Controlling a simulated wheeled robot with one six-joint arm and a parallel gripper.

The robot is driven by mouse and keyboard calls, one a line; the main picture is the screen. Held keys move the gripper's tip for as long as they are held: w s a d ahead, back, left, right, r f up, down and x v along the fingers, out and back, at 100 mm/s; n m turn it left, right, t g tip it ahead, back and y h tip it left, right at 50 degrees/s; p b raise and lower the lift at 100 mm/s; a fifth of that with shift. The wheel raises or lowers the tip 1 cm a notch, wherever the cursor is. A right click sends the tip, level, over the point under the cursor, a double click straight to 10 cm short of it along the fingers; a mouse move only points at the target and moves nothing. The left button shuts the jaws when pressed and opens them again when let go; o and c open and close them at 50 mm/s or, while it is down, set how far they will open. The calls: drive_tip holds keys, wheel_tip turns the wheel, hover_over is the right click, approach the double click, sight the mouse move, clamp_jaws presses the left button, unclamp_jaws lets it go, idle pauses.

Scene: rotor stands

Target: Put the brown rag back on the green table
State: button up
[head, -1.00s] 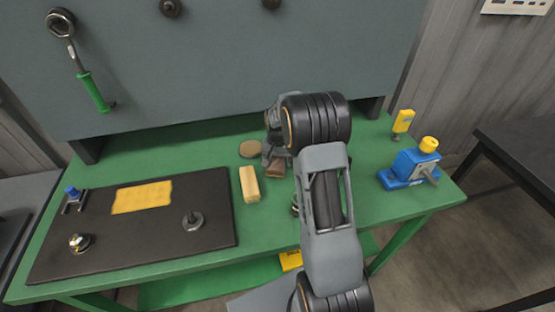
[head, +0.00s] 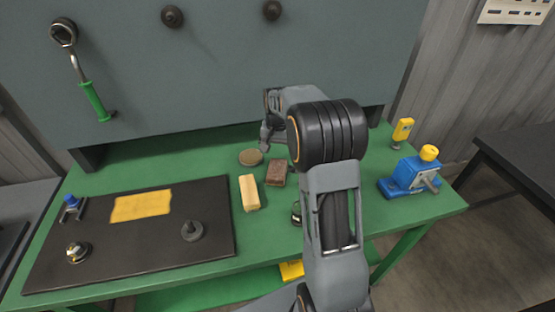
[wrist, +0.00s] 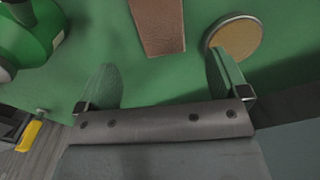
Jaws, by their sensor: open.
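The brown rag (head: 276,172) looks like a small, flat-topped brown block. It lies on the green table (head: 215,155), right of a pale yellow block and in front of a tan disc. In the wrist view the rag (wrist: 158,24) lies on green beyond the fingertips, with a visible gap, and its far end is cut off by the frame. My gripper (wrist: 162,80) is open, with nothing between its fingers. In the head view my gripper (head: 267,135) is behind and above the rag, apart from it and partly hidden by my wrist.
The tan disc (head: 250,157) and pale yellow block (head: 249,192) are close by. A dark mat (head: 130,250) with a yellow cloth (head: 141,205) and small parts covers the left side. A blue vise-like device (head: 408,175) stands at right. A grey panel (head: 220,60) rises behind.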

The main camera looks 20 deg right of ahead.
drive_tip(key=s+a+r+n, duration=0.1)
drive_tip(key=s+a+r, duration=0.2)
drive_tip(key=r, duration=0.3)
drive_tip(key=s+a+n+t, duration=0.2)
drive_tip(key=s+a+n, duration=0.1)
drive_tip(key=s, duration=0.6)
drive_tip(key=s+a+n+t, duration=0.2)
drive_tip(key=s+a, duration=0.3)
drive_tip(key=s, duration=0.5)
drive_tip(key=shift+s+r+n, duration=0.25)
drive_tip(key=shift+s+n, duration=0.05)
drive_tip(key=shift+n, duration=0.1)
